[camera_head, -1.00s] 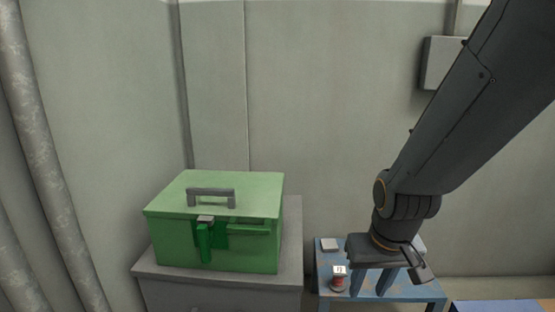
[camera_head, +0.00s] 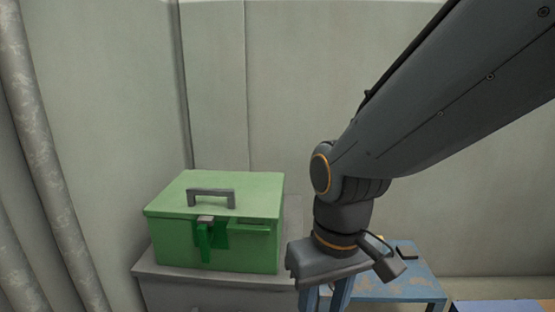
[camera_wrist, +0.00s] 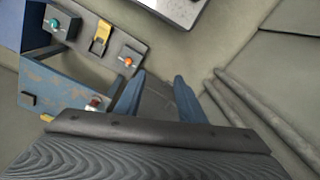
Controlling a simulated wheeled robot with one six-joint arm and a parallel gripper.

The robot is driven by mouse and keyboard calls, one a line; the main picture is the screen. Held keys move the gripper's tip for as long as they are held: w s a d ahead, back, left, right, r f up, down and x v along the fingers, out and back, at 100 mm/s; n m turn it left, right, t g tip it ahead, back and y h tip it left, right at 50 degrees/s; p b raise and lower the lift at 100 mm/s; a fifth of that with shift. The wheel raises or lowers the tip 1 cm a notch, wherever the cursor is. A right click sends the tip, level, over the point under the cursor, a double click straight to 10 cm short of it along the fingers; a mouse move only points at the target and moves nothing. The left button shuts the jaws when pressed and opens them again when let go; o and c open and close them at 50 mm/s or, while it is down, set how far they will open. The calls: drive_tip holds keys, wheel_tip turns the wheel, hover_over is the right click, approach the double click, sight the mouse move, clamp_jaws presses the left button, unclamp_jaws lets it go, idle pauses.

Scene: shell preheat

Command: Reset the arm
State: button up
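My gripper (camera_head: 325,297) hangs pointing down in front of the blue table's left end in the head view. Its fingertips are cut off by the bottom edge there. In the wrist view the two blue fingers of my gripper (camera_wrist: 158,92) stand apart with nothing held between them, so it is open. My dark arm comes in from the upper right and bends at the wrist.
A green box (camera_head: 213,190) with a grey handle stands on a grey cabinet (camera_head: 160,280), left of my gripper. The worn blue table (camera_head: 400,287) bears a small dark block (camera_head: 406,250). The wrist view shows a panel with coloured knobs (camera_wrist: 126,61) and a small red-topped item (camera_wrist: 95,102).

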drive_tip(key=s+d+r+m+p, duration=0.1)
drive_tip(key=d+r+m+p, duration=0.1)
drive_tip(key=d+r+p, duration=0.4)
drive_tip(key=s+d+r+m+p, duration=0.1)
drive_tip(key=d+r+p, duration=0.5)
drive_tip(key=p, duration=1.1)
wheel_tip(320, 180, up, 5)
drive_tip(key=shift+s+f+m+h, duration=0.15)
drive_tip(key=shift+m+h, duration=0.15)
drive_tip(key=shift+m, duration=0.2)
